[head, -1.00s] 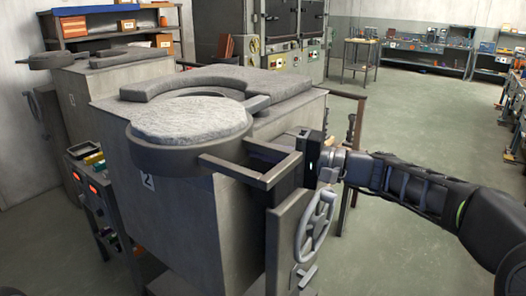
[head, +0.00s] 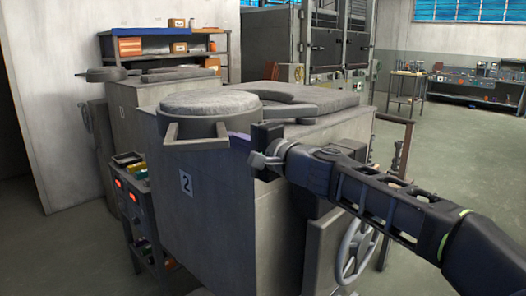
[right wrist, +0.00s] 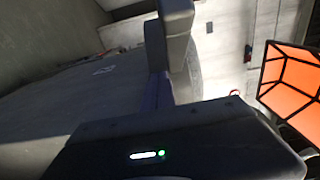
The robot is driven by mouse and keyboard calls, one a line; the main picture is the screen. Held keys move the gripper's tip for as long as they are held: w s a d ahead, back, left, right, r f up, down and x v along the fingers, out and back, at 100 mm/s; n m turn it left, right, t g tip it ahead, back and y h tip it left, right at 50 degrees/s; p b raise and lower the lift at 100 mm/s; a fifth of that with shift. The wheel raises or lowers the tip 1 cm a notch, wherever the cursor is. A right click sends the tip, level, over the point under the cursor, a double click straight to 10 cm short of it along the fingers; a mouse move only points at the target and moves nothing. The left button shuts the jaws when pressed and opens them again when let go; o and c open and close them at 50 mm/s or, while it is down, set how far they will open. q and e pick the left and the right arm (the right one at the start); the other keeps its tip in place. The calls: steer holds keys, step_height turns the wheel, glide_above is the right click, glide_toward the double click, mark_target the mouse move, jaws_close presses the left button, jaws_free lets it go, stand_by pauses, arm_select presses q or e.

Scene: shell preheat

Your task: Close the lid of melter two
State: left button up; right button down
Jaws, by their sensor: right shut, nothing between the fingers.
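Melter two (head: 225,210) is the large grey box marked 2 in the head view. Its round, rough-topped lid (head: 210,101) lies flat at the near left of the top, partly beyond the front edge. A curved grey collar (head: 292,96) shows behind and right of it. The lid's bar handle (head: 190,143) points toward the front left. My right gripper (head: 238,140) is shut and empty beside the handle's right end; I cannot tell whether it touches. In the right wrist view its fingers (right wrist: 158,90) are beside a grey bar. My left gripper is not in view.
A handwheel (head: 355,250) is on the melter's right side. A control stand with red displays (head: 130,190) is at its left. Another melter (head: 140,110) and a shelf (head: 165,47) stand behind left. Open floor lies to the right.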

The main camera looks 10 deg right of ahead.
steer(key=w+a+m+t+h, duration=0.1)
steer(key=w+a, duration=0.1)
steer(key=w+a+m+t+h, duration=0.1)
steer(key=w+a+h, duration=0.1)
steer(key=shift+w, duration=0.1)
steer(key=w+m+h, duration=0.1)
steer(key=w+m+t+h+p, duration=0.1)
steer(key=shift+w+a+r+h, duration=0.1)
steer(key=shift+w+a+h, duration=0.25)
steer(key=shift+a+h, duration=0.05)
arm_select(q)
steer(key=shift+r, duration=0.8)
arm_select(e)
steer(key=shift+w+a+m+h, duration=0.1)
steer(key=shift+w+m+h, duration=0.3)
steer(key=shift+w+h, duration=0.1)
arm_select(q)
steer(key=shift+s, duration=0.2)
